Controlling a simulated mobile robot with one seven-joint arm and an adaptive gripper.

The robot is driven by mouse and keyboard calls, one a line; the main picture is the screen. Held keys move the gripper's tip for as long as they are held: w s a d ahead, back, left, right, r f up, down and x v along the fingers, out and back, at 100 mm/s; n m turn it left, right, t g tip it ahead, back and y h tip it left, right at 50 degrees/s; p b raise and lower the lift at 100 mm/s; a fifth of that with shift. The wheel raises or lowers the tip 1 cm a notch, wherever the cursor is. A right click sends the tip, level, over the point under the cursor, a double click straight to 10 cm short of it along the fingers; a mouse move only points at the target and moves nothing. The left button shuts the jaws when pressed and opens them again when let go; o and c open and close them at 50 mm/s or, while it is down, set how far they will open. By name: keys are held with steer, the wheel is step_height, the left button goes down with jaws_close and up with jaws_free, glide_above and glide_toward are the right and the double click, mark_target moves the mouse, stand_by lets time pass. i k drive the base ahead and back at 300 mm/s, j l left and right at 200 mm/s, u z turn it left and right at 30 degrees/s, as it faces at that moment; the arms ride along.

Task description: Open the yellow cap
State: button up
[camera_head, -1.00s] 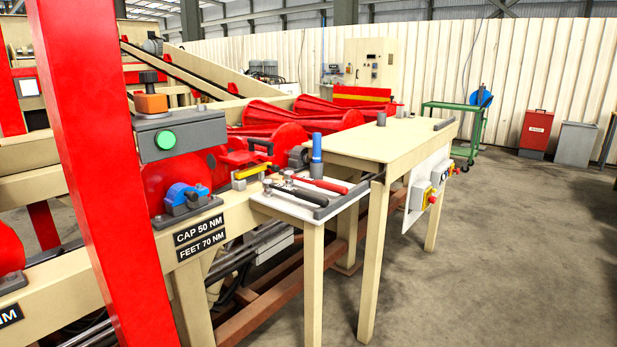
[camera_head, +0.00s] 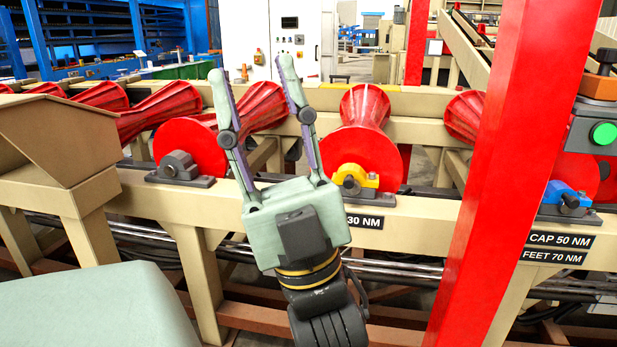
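The yellow cap (camera_head: 354,178) sits on a dark bearing block at the front of the conveyor frame, below a red roller (camera_head: 366,112). It appears closed over the shaft end. My gripper (camera_head: 251,78) is raised in front of the conveyor, pointing up and away, with its two long fingers spread wide and nothing between them. The gripper's right finger stands a little left of the yellow cap in the picture. The cap is in plain view and the gripper appears apart from it.
A red post (camera_head: 484,170) rises right of the cap. A blue cap (camera_head: 568,199) sits beyond the post, and a dark uncapped-looking bearing block (camera_head: 180,168) is at left. A beige hood (camera_head: 62,140) stands at far left. A sign reading 30 NM (camera_head: 367,221) is below the cap.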

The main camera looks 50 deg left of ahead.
mark_target(345, 175)
steer(key=u, duration=1.3)
steer(key=i+l+u, duration=0.1)
steer(key=i+u, duration=0.25)
steer(key=i+l+u, duration=0.1)
steer(key=u, duration=0.2)
